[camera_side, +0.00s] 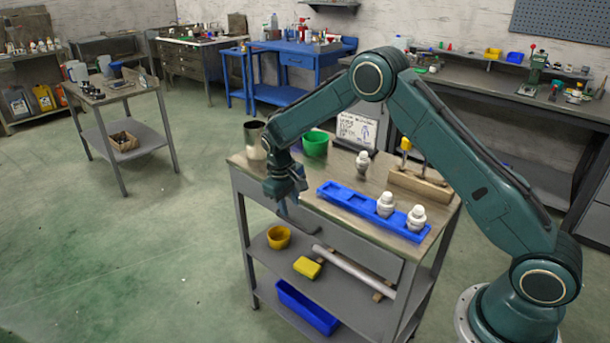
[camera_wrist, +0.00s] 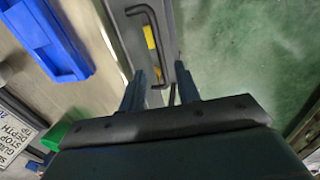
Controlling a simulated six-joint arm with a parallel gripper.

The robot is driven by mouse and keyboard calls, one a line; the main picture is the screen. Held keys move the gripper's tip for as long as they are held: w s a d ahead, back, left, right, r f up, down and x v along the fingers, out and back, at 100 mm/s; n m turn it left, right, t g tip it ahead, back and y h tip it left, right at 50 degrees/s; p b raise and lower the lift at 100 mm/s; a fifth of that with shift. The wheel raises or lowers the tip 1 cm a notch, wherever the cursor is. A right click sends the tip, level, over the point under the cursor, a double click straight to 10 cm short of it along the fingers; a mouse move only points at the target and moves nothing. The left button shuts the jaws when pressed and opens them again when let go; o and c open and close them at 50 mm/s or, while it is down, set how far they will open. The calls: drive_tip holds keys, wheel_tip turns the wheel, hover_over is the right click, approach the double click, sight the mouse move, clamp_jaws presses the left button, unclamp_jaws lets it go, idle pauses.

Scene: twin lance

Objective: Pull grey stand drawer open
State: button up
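The grey stand (camera_side: 238,190) has a drawer (camera_side: 345,238) with a plain grey front under its wooden top. The drawer front looks flush with the stand in the side view. In the wrist view the drawer front (camera_wrist: 126,48) is a grey strip with a dark bar handle (camera_wrist: 158,40). My gripper (camera_side: 284,210) points down at the drawer side of the stand. In the wrist view my gripper (camera_wrist: 160,82) is open, its two fingers apart on either side of the handle's near end. I cannot tell whether either finger touches the handle.
The floor in front is clear.

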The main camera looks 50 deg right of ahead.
sight(293, 222)
drive_tip(key=shift+d+f, duration=0.2)
drive_tip(key=shift+f, duration=0.8)
drive_tip(key=shift+d+f, duration=0.15)
drive_tip(key=shift+f, duration=0.8)
drive_tip(key=shift+d+f, duration=0.2)
drive_tip(key=shift+f, duration=0.8)
clamp_jaws()
